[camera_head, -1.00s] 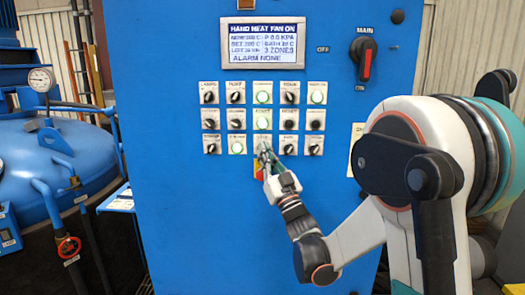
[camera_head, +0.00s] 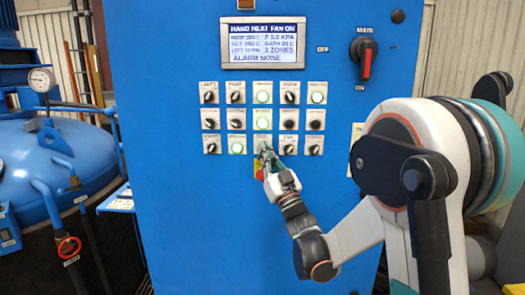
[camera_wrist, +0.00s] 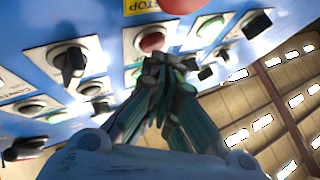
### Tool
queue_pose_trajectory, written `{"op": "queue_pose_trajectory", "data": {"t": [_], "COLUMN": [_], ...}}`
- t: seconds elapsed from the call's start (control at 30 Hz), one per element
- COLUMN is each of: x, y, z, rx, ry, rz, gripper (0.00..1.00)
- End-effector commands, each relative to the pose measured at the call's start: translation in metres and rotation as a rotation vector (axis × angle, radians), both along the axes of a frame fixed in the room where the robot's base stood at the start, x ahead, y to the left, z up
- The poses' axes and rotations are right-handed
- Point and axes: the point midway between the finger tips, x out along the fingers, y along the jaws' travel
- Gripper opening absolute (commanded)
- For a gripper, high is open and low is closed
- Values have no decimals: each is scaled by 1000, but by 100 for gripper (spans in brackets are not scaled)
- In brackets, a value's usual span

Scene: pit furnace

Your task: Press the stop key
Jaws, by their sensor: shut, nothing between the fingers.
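A small red push button (camera_wrist: 151,42) on a white plate shows in the wrist view, close to my fingertips. Its label is too blurred to read, so I cannot confirm it is the stop key. In the head view my gripper (camera_head: 266,151) covers the lowest button of the middle column. My gripper (camera_wrist: 162,66) is shut and empty, its tips just below the red button in the wrist picture. I cannot tell whether they touch it. A larger red knob (camera_wrist: 180,4) with a yellow STOP plate (camera_wrist: 150,6) is cut off at the top.
The blue cabinet (camera_head: 180,220) carries rows of switches and lit green buttons around the gripper. A display (camera_head: 263,43) above reads HAND HEAT FAN ON and ALARM NONE. A red main switch (camera_head: 365,62) is at upper right. A blue vessel (camera_head: 65,150) stands at left.

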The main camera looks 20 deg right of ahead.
Motion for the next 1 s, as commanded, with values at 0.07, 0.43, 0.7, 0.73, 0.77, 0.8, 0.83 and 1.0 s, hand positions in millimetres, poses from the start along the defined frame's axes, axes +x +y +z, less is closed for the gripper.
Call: {"op": "queue_pose_trajectory", "data": {"t": [0.07,0.43,0.7,0.73,0.77,0.8,0.83,1.0], "x": [1,4,7,7,7,7,7,7], "y": [0,-1,-2,-2,-2,-2,-2,-2], "z": [0,0,0,0,0,0,0,0], "rx": [0,0,0,0,0,0,0,0], "ry": [0,0,0,0,0,0,0,0], "rz": [0,0,0,0,0,0,0,0], "gripper": [0,0,0,0,0,0,0,0]}}
